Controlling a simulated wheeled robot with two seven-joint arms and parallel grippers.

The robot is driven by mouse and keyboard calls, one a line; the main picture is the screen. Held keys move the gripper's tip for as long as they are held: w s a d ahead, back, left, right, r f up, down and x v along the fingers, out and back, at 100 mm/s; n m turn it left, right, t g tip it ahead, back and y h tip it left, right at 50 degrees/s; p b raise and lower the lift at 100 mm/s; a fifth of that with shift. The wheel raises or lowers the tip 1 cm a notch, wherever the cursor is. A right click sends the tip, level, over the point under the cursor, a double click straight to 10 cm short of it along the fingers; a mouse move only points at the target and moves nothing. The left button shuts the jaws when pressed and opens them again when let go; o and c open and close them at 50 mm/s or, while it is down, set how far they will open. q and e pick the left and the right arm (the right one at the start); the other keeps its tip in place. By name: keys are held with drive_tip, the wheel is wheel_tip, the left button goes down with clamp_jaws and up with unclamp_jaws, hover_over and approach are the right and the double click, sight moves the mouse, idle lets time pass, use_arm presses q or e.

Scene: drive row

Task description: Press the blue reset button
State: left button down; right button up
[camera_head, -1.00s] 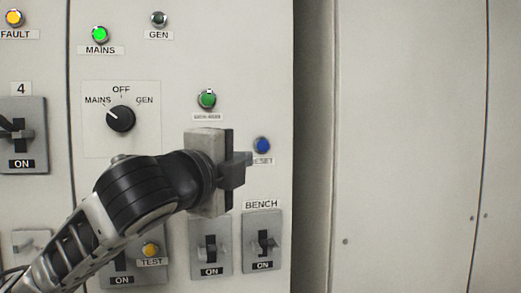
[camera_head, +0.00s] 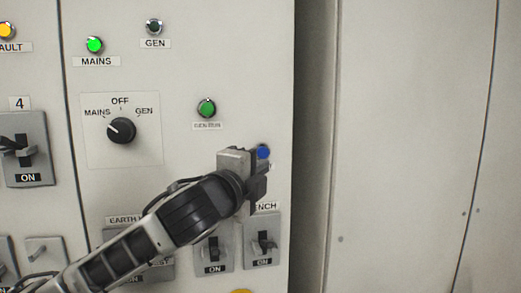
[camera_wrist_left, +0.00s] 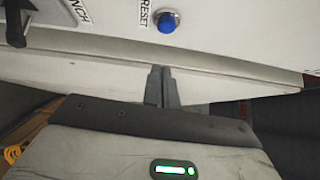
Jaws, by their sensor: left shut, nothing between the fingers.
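The blue reset button (camera_head: 263,151) is on the right side of the pale panel. It also shows at the top of the left wrist view (camera_wrist_left: 167,22), beside its RESET label (camera_wrist_left: 145,13). My left gripper (camera_head: 259,168) is shut and empty, close to the button in the head view, and hides most of the label there. In the left wrist view the closed fingertips (camera_wrist_left: 160,70) point toward the panel, with a visible gap between them and the button in the picture. I cannot tell the depth of this gap. My right gripper is not in view.
The BENCH switch (camera_head: 263,243) and a second switch (camera_head: 214,247) sit below my left gripper. The green GEN RUN lamp (camera_head: 207,108) is above, and the rotary selector (camera_head: 121,130) to the left. A plain cabinet door (camera_head: 400,130) stands at the right.

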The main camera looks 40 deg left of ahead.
sight(269, 153)
use_arm(q)
drive_tip(key=shift+w+a+r+p, duration=0.1)
drive_tip(key=shift+w+a+p, duration=0.2)
drive_tip(key=shift+w+a, duration=0.5)
drive_tip(key=shift+w+a+r+p, duration=0.1)
drive_tip(key=shift+w+a+p, duration=0.25)
drive_tip(key=shift+w, duration=0.75)
drive_tip(key=shift+w+a+r+p, duration=0.1)
drive_tip(key=shift+w+a+p, duration=0.1)
drive_tip(key=shift+w+a, duration=0.65)
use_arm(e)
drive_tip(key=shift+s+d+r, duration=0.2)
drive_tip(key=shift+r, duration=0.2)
use_arm(q)
drive_tip(key=shift+d, duration=0.15)
